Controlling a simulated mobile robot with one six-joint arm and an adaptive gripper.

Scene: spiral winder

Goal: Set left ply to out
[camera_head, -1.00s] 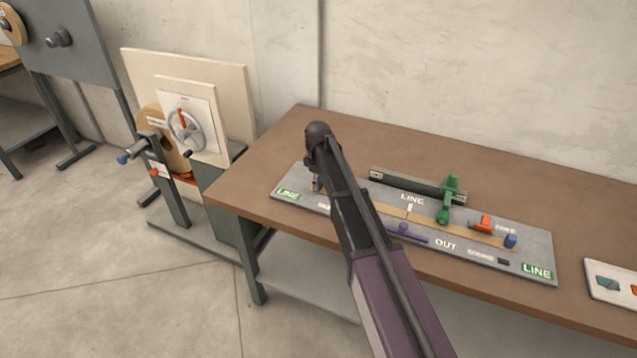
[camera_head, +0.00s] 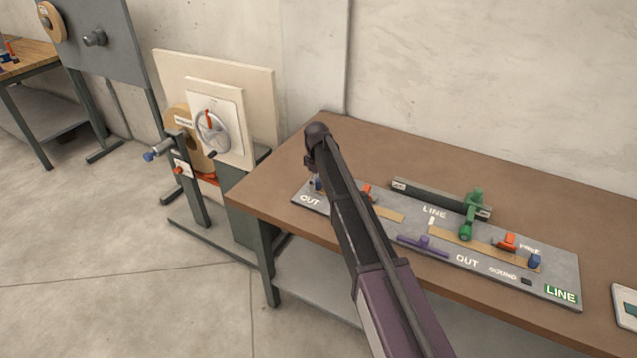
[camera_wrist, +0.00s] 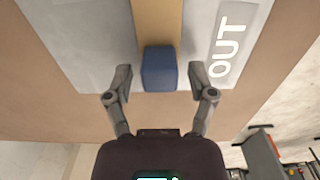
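The board (camera_head: 470,262) lies on the brown table, with sliding pieces and labels. At its left end the label reads OUT (camera_head: 310,200) in white; the right end has a green LINE label (camera_head: 561,294). The left blue block (camera_head: 318,184) is partly hidden by my arm in the head view. In the wrist view the blue block (camera_wrist: 159,68) sits at the end of a tan strip (camera_wrist: 157,20), beside the OUT label (camera_wrist: 227,48). My gripper (camera_wrist: 160,78) is open, with a finger on each side of the block and small gaps between.
A green lever (camera_head: 468,215) stands mid-board, near a dark bar (camera_head: 430,196). Orange pieces (camera_head: 508,241), a purple slider (camera_head: 424,244) and a right blue block (camera_head: 534,261) are also on it. A winder with a handwheel (camera_head: 212,133) stands left of the table.

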